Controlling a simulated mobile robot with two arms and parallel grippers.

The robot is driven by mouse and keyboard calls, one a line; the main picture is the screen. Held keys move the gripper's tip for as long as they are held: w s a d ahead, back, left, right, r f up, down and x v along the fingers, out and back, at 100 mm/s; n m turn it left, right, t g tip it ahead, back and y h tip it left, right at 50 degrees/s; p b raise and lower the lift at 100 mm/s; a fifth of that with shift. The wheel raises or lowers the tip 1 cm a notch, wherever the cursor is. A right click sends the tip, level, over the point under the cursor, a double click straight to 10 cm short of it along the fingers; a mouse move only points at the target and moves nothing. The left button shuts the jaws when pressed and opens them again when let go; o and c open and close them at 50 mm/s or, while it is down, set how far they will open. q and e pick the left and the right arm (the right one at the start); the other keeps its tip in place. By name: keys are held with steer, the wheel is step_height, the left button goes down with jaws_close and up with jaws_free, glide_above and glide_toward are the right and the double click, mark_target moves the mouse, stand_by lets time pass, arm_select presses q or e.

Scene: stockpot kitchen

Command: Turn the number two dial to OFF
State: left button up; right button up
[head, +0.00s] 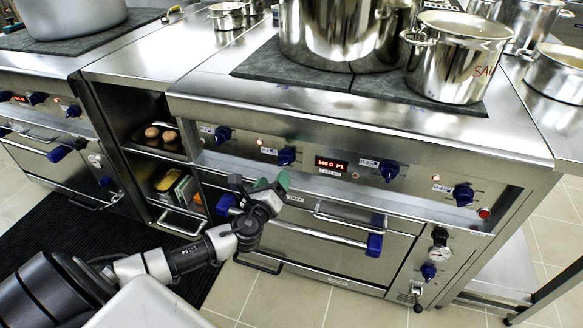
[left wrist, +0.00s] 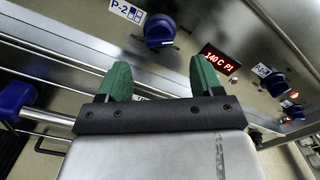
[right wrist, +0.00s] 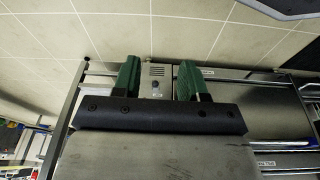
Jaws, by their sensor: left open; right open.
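The number two dial (head: 287,156) is a dark blue knob on the steel range's front panel, beside a P-2 label (head: 268,151). In the left wrist view the same dial (left wrist: 160,30) and its P-2 label (left wrist: 127,11) are at the top, beyond the fingertips. Its exact setting is too small to read. My left gripper (head: 272,186) has green fingertips, is open and empty, and is just below the dial, apart from it. It also shows in the left wrist view (left wrist: 160,80). My right gripper (right wrist: 160,77) is open and empty, outside the head view.
Other blue dials flank it: one at left (head: 222,134), P-3 (head: 389,171) and P-4 (head: 463,195). A red display (head: 331,164) is to its right. An oven handle bar (head: 320,236) with blue ends runs below. Steel pots (head: 458,58) stand on the range top.

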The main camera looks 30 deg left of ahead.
mark_target(283, 164)
arm_select(q)
steer(key=b+x, duration=0.1)
steer(key=x, duration=0.6)
steer(key=shift+w+f, duration=0.1)
steer(key=shift+w+a, duration=0.1)
steer(key=shift+w, duration=0.35)
arm_select(e)
steer(key=r, duration=0.4)
steer(key=shift+w, duration=0.2)
arm_select(q)
steer(key=c, duration=0.9)
steer(key=shift+o, duration=0.2)
arm_select(e)
steer(key=shift+f, duration=0.1)
